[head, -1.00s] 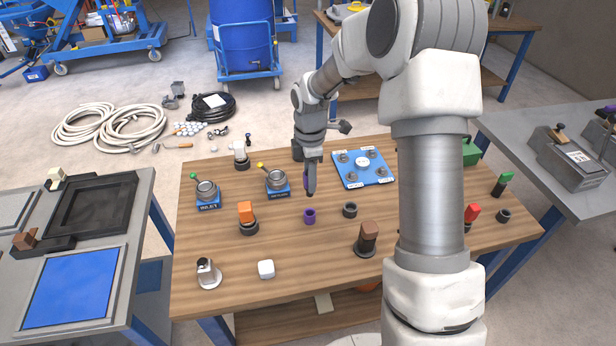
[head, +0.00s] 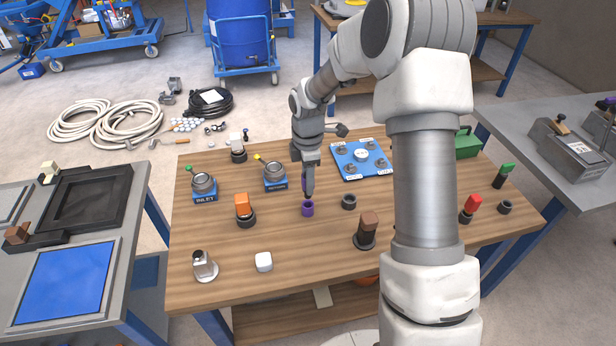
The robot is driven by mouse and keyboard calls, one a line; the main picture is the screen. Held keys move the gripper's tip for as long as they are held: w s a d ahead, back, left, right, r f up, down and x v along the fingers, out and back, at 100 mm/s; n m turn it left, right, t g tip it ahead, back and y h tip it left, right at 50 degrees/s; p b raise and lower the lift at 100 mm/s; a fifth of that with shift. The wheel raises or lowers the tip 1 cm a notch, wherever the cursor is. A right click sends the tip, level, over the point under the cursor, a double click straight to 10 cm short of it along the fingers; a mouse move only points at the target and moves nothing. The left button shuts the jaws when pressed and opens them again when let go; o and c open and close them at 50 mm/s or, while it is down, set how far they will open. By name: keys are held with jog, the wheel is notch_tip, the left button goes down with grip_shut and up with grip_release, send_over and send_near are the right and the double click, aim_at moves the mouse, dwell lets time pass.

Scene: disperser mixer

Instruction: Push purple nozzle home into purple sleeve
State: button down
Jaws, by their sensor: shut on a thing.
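The purple sleeve (head: 307,210) stands upright on the wooden table, near its middle. My gripper (head: 309,193) points down right above the sleeve, its fingertips at the sleeve's rim in this view. It is shut on the purple nozzle (head: 304,182), of which only a thin purple strip shows beside the fingers. The fingers hide most of the nozzle. I cannot tell whether its lower end is inside the sleeve's mouth or just above it.
A dark empty ring (head: 349,202) stands close to the right of the sleeve. An orange block in a dark holder (head: 244,211) is to the left, a brown block (head: 367,229) nearer. A blue plate with fittings (head: 361,160) lies behind. The table (head: 310,250) is bare in front of the sleeve.

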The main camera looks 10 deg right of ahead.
jog(key=shift+f+b, duration=0.3)
jog(key=shift+f, duration=0.55)
jog(key=shift+f+b, duration=0.95)
jog(key=shift+f, duration=1.15)
dwell(1.2)
jog(key=shift+c, duration=2.2)
grip_release()
jog(key=shift+r, duration=0.1)
notch_tip(320, 180, up, 16)
jog(key=shift+r+p, duration=0.1)
jog(key=shift+p, duration=0.9)
jog(key=shift+r, duration=0.6)
